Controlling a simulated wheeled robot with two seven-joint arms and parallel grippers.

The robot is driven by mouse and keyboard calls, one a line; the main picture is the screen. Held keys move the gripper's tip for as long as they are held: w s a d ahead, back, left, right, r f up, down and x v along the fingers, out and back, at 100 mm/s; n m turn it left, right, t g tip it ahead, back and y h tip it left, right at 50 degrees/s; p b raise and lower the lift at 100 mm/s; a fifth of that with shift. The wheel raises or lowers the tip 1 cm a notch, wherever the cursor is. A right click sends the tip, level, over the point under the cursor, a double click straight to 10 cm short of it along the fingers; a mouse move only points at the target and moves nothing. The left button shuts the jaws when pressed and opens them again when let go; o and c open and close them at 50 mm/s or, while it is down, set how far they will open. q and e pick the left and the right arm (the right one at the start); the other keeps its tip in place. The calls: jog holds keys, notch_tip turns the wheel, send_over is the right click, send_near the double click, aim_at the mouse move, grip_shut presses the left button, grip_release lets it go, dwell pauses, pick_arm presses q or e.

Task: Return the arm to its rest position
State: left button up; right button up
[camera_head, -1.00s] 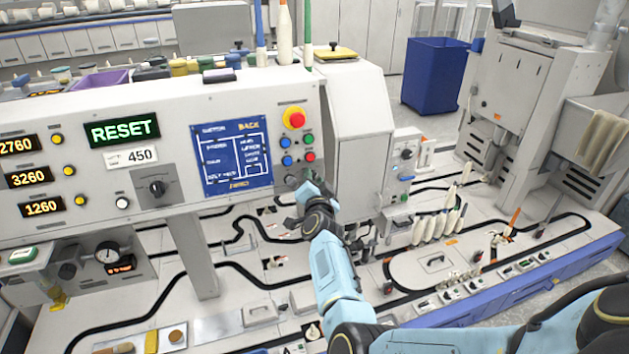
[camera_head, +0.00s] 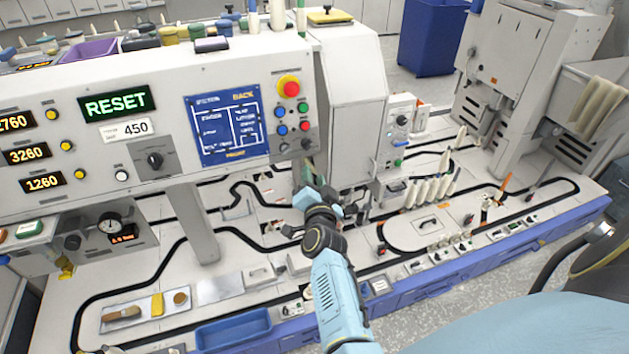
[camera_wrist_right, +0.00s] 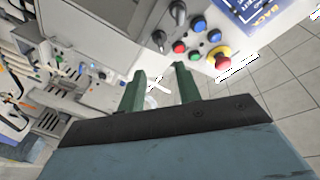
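My right arm, light blue with dark joints, reaches up from the bottom of the head view. My right gripper (camera_head: 308,178) is near the lower right corner of the white control panel (camera_head: 75,80). In the right wrist view its two green fingers (camera_wrist_right: 160,84) stand apart with nothing held between them. Panel buttons and the red stop button (camera_wrist_right: 223,61) show beyond the fingertips. My left gripper is in neither view.
Below the panel is a bench (camera_head: 240,255) with black curved tracks. A row of white bobbins (camera_head: 430,190) stands to the right of the arm. A blue tray (camera_head: 232,331) is at the front edge. Grey floor (camera_head: 440,322) is open at lower right.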

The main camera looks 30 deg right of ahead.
jog(key=shift+s+a, duration=0.2)
jog(key=shift+s, duration=0.25)
jog(key=s+a+f+n+g+y+b, duration=0.1)
jog(key=s+a+f+n+y+b, duration=0.2)
jog(key=f, duration=0.7)
jog(key=a+f+n+g+y+b, duration=0.1)
jog(key=a+f+n+y+b, duration=0.3)
jog(key=f, duration=0.6)
jog(key=s+a+f+n+g+y+b, duration=0.1)
jog(key=s+a+f+n+g+b, duration=0.15)
jog(key=s+f, duration=0.6)
jog(key=s+a+f+n+g+b, duration=0.1)
jog(key=s+a+f+g, duration=0.2)
jog(key=f, duration=1)
jog(key=s+d+f+n+g+b, duration=0.1)
jog(key=s+f+n+g+b, duration=0.1)
jog(key=s+f, duration=0.5)
jog(key=s+d+f+n+g+b, duration=0.2)
jog(key=s+f, duration=0.5)
jog(key=s, duration=0.9)
jog(key=s+d+f+n+g+b, duration=0.1)
jog(key=s+f+n+g+b, duration=0.1)
jog(key=s+f, duration=0.5)
jog(key=s+g+b, duration=0.1)
jog(key=s, duration=0.3)
jog(key=shift+s+d, duration=0.25)
jog(key=shift+s, duration=0.15)
jog(key=shift+g, duration=0.25)
